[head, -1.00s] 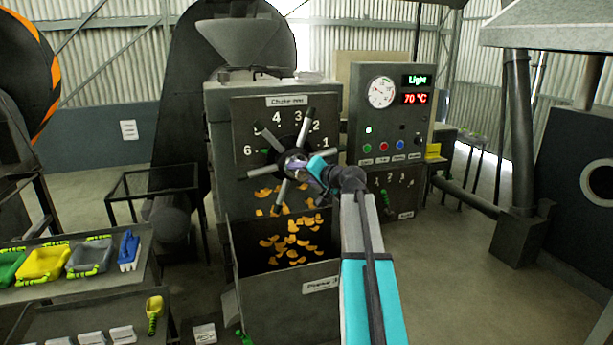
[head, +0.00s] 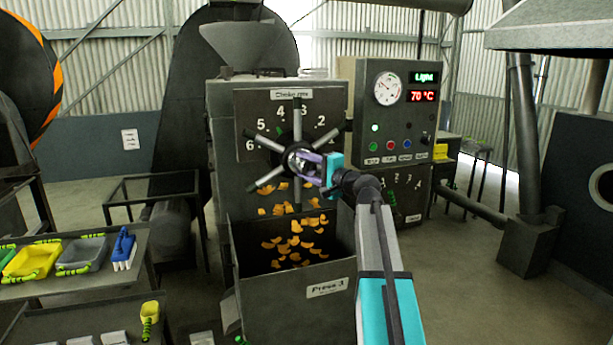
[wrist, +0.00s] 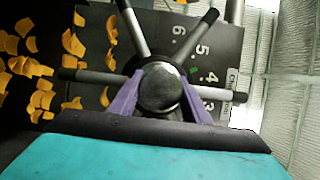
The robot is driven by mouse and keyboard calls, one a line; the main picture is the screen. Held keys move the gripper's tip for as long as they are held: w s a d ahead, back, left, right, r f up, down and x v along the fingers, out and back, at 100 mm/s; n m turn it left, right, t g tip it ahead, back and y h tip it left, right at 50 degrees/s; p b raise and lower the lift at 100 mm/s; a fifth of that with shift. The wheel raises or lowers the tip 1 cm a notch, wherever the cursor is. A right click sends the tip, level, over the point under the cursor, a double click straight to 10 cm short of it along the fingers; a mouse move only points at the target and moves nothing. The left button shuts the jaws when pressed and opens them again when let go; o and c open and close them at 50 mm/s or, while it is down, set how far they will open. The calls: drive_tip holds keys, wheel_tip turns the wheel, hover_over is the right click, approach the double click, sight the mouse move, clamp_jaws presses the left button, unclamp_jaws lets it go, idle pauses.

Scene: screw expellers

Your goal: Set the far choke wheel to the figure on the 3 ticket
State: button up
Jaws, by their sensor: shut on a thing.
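The choke wheel (head: 297,119) is a dark hub with several grey, black-tipped spokes, on the front of the press. My gripper (head: 307,165) is shut on its round central hub (wrist: 160,88). In the wrist view the purple fingers lie either side of the ball-like hub. One spoke points straight up in the head view, towards the space between 4 and 3. Behind it is a dark scale plate (head: 246,108), marked "Choke mm", with figures up to 6. A small green mark (wrist: 193,94) shows near 5 and 4. No ticket figure is readable.
A bin labelled Press 3 (head: 240,262) with orange flakes stands under the wheel. A control panel (head: 345,100) with gauge and 70 °C display stands to the right. Left benches hold yellow and grey scoops, a blue brush (head: 122,245) and white cards (head: 115,338). Floor at right is open.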

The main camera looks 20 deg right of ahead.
drive_tip(key=m+t+b, duration=0.1)
drive_tip(key=m, duration=0.1)
drive_tip(key=m+t+b, duration=0.1)
drive_tip(key=m+b, duration=0.1)
drive_tip(key=shift+d+f+m, duration=0.1)
drive_tip(key=shift+f+m, duration=0.1)
drive_tip(key=shift+m, duration=0.2)
drive_tip(key=m+b, duration=0.1)
drive_tip(key=m, duration=0.1)
drive_tip(key=m+t+h+b, duration=0.1)
drive_tip(key=m, duration=0.1)
drive_tip(key=shift+r+m+t+h+b, duration=0.15)
drive_tip(key=shift+m+t+h+b, duration=0.15)
drive_tip(key=shift+m+b, duration=0.1)
drive_tip(key=o, duration=1.4)
drive_tip(key=shift+o, duration=0.5)
drive_tip(key=shift+r, duration=0.1)
drive_tip(key=shift+s, duration=0.15)
drive_tip(key=b+v, duration=0.2)
drive_tip(key=v, duration=1.1)
drive_tip(key=shift+s, duration=0.3)
